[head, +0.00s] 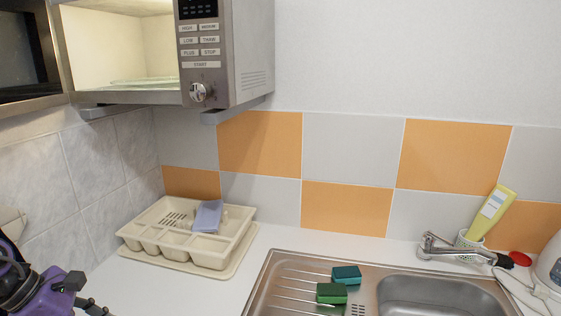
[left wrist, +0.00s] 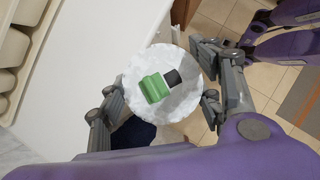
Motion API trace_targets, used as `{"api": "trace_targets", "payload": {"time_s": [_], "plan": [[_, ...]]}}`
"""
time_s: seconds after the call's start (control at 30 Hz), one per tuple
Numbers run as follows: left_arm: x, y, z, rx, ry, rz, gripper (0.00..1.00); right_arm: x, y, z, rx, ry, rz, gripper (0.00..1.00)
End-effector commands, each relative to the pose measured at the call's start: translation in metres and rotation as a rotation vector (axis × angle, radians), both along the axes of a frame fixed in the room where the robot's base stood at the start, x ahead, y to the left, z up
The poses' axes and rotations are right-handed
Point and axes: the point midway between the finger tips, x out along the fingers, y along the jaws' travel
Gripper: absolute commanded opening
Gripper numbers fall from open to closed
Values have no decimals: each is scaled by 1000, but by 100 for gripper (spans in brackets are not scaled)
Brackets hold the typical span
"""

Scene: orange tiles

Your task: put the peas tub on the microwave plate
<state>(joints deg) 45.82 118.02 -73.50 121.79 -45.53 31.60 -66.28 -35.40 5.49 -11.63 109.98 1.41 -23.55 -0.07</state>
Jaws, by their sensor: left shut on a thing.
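The peas tub (left wrist: 155,87) is in the left wrist view. It shows as a round white top with a green and dark patch in its middle. My left gripper (left wrist: 160,100) is shut on the tub, with fingers on its left and right sides. In the head view only part of my left gripper (head: 92,306) shows at the lower left corner, and the tub is out of sight there. The microwave (head: 240,60) is at the upper left with its door open to the left. The glass plate (head: 145,81) lies on its floor, seen nearly edge-on and bare where visible.
A cream cutlery tray (head: 215,259) with a purple-blue sponge (head: 207,217) stands on the counter below the microwave. The steel sink (head: 300,272) holds two green sponges on its drainer. A tap (head: 455,250) and yellow bottle (head: 490,213) are at the right.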

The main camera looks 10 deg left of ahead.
Motion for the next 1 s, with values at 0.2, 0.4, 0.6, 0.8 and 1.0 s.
{"api": "trace_targets", "payload": {"time_s": [0.2,0.4,0.6,0.8,1.0], "plan": [[-10,20,-12,0,2,-161,24,0,1,0,1,0,1,0],[-20,34,-24,-1,5,-355,24,0,2,0,1,0,1,0],[-25,39,-31,-1,2,-506,24,0,2,0,1,0,1,0],[-28,38,-38,-4,-2,-665,24,0,1,0,1,0,1,0],[-28,32,-47,-3,-7,-896,24,0,1,0,1,1,1,0]]}}
